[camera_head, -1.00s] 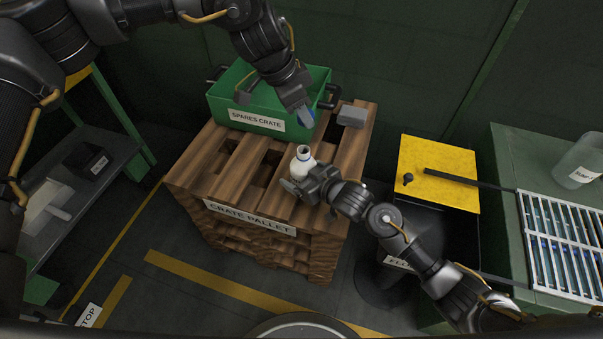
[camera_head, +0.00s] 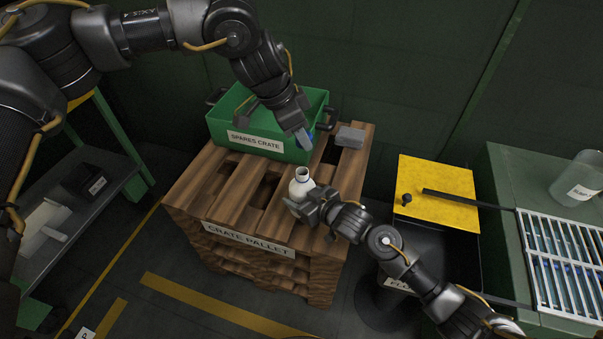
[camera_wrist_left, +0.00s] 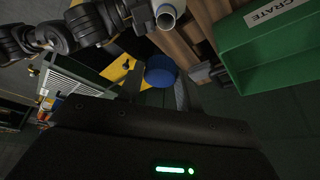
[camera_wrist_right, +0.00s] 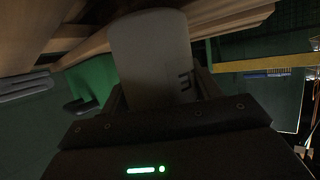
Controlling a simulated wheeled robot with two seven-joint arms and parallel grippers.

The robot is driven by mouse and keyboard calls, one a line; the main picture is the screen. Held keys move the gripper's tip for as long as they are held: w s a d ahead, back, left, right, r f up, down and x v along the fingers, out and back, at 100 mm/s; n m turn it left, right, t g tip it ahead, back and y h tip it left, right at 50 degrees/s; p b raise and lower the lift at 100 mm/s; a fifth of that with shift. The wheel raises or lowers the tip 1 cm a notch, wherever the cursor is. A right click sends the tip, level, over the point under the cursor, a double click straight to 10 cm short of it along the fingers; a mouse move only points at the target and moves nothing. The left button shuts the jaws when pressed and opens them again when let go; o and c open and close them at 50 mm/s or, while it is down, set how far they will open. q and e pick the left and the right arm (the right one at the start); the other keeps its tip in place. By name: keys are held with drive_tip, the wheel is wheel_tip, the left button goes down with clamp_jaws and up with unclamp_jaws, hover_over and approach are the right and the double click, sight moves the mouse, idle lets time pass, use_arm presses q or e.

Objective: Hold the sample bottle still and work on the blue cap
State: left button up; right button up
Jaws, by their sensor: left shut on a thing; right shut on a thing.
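The white sample bottle (camera_head: 301,184) is upright over the crate pallet, its mouth open and uncapped. My right gripper (camera_head: 307,207) is shut on its body from the near right side; in the right wrist view the bottle (camera_wrist_right: 152,55) fills the space between the fingers. The blue cap (camera_head: 309,134) is in my left gripper (camera_head: 301,130), which is shut on it above and behind the bottle, apart from its mouth. In the left wrist view the cap (camera_wrist_left: 161,71) shows clear of the bottle mouth (camera_wrist_left: 167,13). I cannot tell whether the bottle's base touches the slats.
The green spares crate (camera_head: 285,150) stands at the back of the crate pallet (camera_head: 190,190). A grey block (camera_head: 350,137) lies right of it. A yellow-lidded bin (camera_head: 440,190) and a green bench with a rack (camera_head: 565,255) are at right. A grey shelf (camera_head: 120,170) is at left.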

use_arm(q)
drive_tip(key=shift+d+f, duration=0.15)
drive_tip(key=shift+f, duration=0.25)
drive_tip(key=shift+w+f+m+g, duration=0.15)
drive_tip(key=shift+w+f+m, duration=0.1)
drive_tip(key=shift+f+m, duration=0.25)
drive_tip(key=shift+w+f+m+g, duration=0.2)
drive_tip(key=shift+f+m, duration=0.1)
drive_tip(key=shift+f, duration=0.35)
drive_tip(key=shift+w+f+m+g, duration=0.1)
drive_tip(key=shift+f+m+g, duration=0.2)
drive_tip(key=shift+m, duration=0.4)
drive_tip(key=m, duration=0.1)
drive_tip(key=m+g, duration=0.1)
drive_tip(key=m, duration=0.1)
drive_tip(key=shift+a+f, duration=0.1)
drive_tip(key=shift+a, duration=0.15)
drive_tip(key=shift+m, duration=0.5)
drive_tip(key=shift+s+m+g, duration=0.3)
drive_tip(key=shift+m+g, duration=0.25)
drive_tip(key=shift+m, duration=0.35)
drive_tip(key=shift+f, duration=2.1)
